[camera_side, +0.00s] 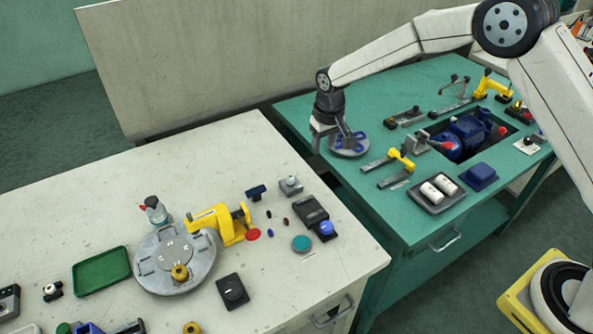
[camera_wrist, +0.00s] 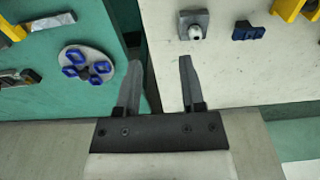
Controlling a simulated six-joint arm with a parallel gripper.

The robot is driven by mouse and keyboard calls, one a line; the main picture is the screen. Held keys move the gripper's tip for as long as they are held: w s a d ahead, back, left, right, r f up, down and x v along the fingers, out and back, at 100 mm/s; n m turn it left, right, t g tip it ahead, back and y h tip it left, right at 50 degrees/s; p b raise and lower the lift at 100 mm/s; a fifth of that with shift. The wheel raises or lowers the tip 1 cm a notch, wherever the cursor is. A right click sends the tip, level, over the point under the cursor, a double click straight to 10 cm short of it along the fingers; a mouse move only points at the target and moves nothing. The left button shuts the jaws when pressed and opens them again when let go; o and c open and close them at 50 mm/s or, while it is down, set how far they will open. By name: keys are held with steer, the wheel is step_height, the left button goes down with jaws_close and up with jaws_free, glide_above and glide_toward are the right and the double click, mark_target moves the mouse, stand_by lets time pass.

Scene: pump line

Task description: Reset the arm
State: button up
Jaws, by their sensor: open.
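My gripper (camera_side: 329,143) hangs at the left end of the green bench, near the gap between the two benches. In the wrist view its two fingers (camera_wrist: 160,75) are apart, with nothing between them. My arm reaches out to it from the right, held above the green bench. A round grey plate with blue loops (camera_wrist: 86,66) lies on the green bench, to the left of the fingers in the wrist view. In the side view this plate (camera_side: 351,150) is partly hidden behind my gripper.
The green bench (camera_side: 405,225) carries a blue pump (camera_side: 468,133), yellow clamps and a tray with white cylinders (camera_side: 440,192). The white bench (camera_side: 225,160) holds a round fixture (camera_side: 155,260), a green tray (camera_side: 101,271) and small parts. A pale panel (camera_side: 185,60) stands behind.

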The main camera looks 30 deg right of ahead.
steer(key=s+d+r, duration=0.1)
steer(key=s+d, duration=0.1)
steer(key=s, duration=0.6)
steer(key=s+d+r+t, duration=0.1)
steer(key=s+d+r, duration=0.1)
steer(key=s, duration=0.7)
steer(key=s+d+r, duration=0.2)
steer(key=s+d, duration=0.2)
steer(key=s, duration=0.5)
steer(key=shift+s+d+r+t, duration=0.15)
steer(key=shift+s+d+t, duration=0.1)
steer(key=shift+t, duration=0.05)
